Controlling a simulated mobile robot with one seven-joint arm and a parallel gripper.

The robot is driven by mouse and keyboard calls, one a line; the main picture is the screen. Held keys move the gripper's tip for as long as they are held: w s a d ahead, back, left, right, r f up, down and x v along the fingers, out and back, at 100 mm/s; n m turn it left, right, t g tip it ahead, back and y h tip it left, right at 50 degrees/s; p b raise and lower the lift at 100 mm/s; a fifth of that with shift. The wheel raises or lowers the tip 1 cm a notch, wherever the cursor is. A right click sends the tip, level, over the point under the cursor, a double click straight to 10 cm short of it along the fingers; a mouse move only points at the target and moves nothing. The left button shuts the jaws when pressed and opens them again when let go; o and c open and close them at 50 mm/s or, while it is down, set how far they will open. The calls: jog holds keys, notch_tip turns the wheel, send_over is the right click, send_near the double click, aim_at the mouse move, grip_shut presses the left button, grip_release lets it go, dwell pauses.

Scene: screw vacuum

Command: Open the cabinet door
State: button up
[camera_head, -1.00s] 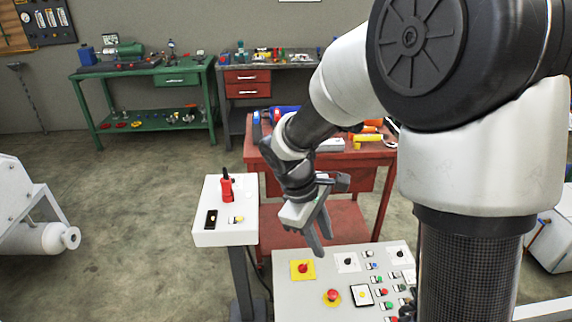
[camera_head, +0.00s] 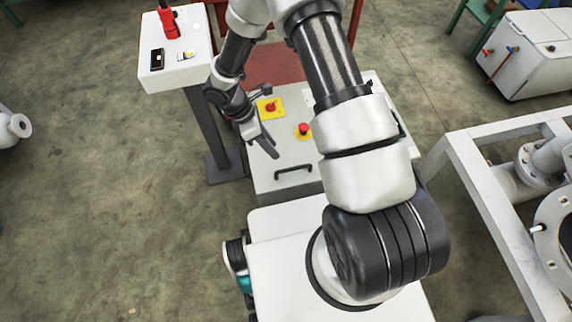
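The cabinet (camera_head: 262,182) is a grey-white box with a control panel on top, partly hidden behind my arm. A black bar handle (camera_head: 293,172) sits on its near face, below the red buttons. My gripper (camera_head: 271,150) is just above and left of the handle, near the cabinet's upper left part. Its fingers point down and right and look apart, with nothing between them. It does not appear to touch the handle. The door's edges are hard to make out, and no opening shows.
Red buttons on yellow plates (camera_head: 270,107) lie close to my gripper. A white pedestal (camera_head: 172,62) with a red tool stands to the left. A white metal frame with pipes (camera_head: 480,185) stands at right.

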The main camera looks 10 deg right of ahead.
jog(key=b+x, duration=0.2)
jog(key=x, duration=0.9)
jog(key=shift+f, duration=0.15)
grip_shut()
